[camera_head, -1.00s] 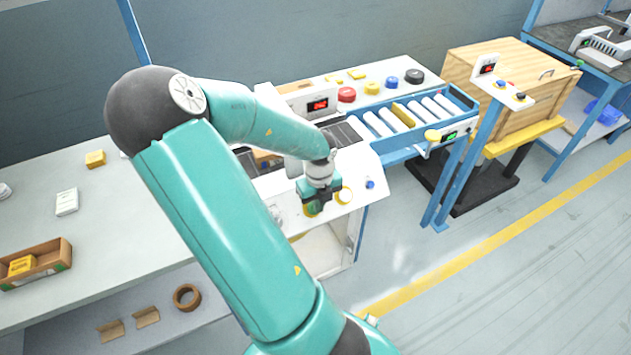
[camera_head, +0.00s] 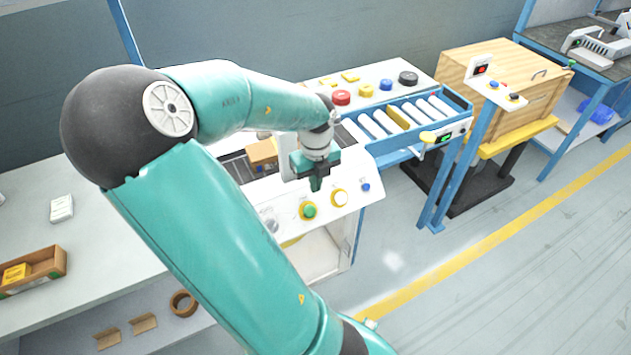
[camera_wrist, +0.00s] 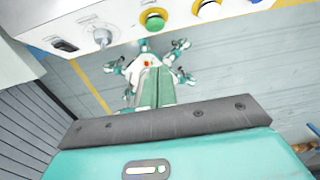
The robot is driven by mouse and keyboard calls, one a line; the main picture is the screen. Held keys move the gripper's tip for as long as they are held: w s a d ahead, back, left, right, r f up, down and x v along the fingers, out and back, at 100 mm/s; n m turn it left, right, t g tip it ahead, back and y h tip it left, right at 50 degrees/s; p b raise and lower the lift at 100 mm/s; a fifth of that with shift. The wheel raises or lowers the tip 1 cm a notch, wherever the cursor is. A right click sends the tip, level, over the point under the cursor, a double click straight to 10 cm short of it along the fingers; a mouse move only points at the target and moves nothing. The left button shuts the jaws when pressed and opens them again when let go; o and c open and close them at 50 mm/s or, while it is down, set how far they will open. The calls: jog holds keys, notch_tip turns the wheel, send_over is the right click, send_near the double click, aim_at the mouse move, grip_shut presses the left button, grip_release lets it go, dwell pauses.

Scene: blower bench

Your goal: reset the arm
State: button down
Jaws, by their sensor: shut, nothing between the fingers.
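My gripper (camera_head: 316,184) is shut and empty. In the head view it points down, above and in front of the sloped white control panel (camera_head: 352,184). A green button (camera_head: 309,211) in a yellow ring and a white button (camera_head: 339,198) in a yellow ring are on the panel just below it. In the wrist view the green button (camera_wrist: 154,22) shows at the top, apart from my gripper's fingers (camera_wrist: 153,88).
A cardboard box (camera_head: 262,152) sits on the dark belt behind my arm. A blue roller conveyor (camera_head: 415,120) stands to the right, with a wooden crate (camera_head: 490,85) beyond. An open box (camera_head: 33,270) lies at left.

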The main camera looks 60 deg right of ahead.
dwell(0.6)
jog(key=w+a+r+n+t+y, duration=0.15)
jog(key=w+a+n, duration=0.25)
jog(key=a+n, duration=0.6)
jog(key=w+a+r+n+t+y, duration=0.1)
jog(key=w+a+r+n+y, duration=0.2)
jog(key=a+n, duration=0.65)
jog(key=s+a+r+n+t+h, duration=0.1)
jog(key=a+r+n+h, duration=0.1)
jog(key=a+r+n, duration=0.4)
jog(key=s+a+r+n+t+h, duration=0.2)
jog(key=a+r+n, duration=0.4)
jog(key=n, duration=1)
jog(key=shift+s+a+r+n, duration=0.15)
jog(key=shift+a+r+n, duration=0.25)
jog(key=shift+a, duration=0.8)
